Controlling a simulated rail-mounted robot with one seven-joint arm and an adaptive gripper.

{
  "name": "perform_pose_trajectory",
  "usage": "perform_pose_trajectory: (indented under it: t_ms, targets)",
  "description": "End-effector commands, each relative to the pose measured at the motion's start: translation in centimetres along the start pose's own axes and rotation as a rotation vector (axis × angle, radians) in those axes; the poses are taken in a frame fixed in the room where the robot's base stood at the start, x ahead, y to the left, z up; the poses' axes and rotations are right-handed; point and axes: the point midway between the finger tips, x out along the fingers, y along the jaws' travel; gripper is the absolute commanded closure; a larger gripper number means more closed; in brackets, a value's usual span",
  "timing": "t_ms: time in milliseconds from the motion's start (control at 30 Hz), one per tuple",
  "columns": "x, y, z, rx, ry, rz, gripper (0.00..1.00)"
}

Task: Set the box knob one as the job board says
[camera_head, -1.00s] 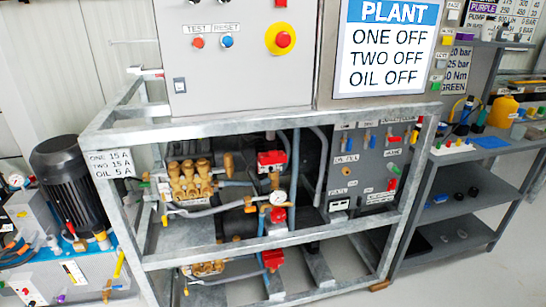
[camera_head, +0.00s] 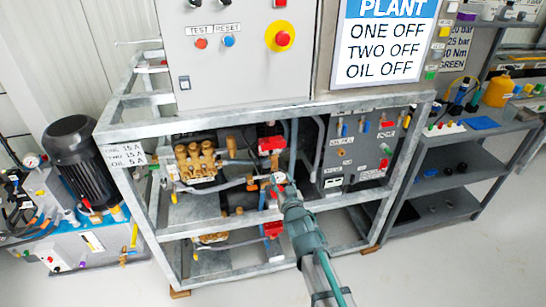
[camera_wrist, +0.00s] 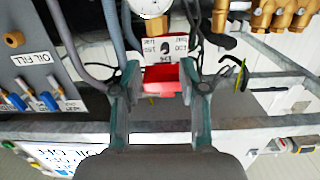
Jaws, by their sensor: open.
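The job board (camera_head: 385,45) reads PLANT, ONE OFF, TWO OFF, OIL OFF. A grey box (camera_head: 243,75) beside it carries red and blue buttons labelled TEST and RESET, and a large red knob (camera_head: 284,39) on a yellow ring. Red boxes sit among the pumps, an upper one (camera_head: 272,144) and a lower one (camera_head: 272,230). My gripper (camera_head: 281,182) reaches into the frame near the gauge. In the wrist view my gripper (camera_wrist: 160,108) is open; a red box (camera_wrist: 165,80) with a white label shows between its fingers, apparently beyond them. The label's small text is inverted; I cannot tell which knob is box knob one.
A grey metal frame (camera_head: 230,116) surrounds the pumps, with a rail (camera_wrist: 60,130) crossing near my gripper. A gauge (camera_wrist: 153,6), hoses and brass pump parts (camera_head: 195,162) crowd the area. A panel (camera_head: 352,150) with blue and red handles stands right. Shelves (camera_head: 450,170) stand farther right.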

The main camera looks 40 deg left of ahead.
Motion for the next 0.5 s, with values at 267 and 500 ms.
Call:
perform_pose_trajectory:
  t_ms: [267,500]
  targets:
    - [0.6,-0.5,-1.9,0.027,0.084,-0.027,0.58]
    - [3.5,-0.6,-2.1,0.027,0.082,-0.027,0.58]
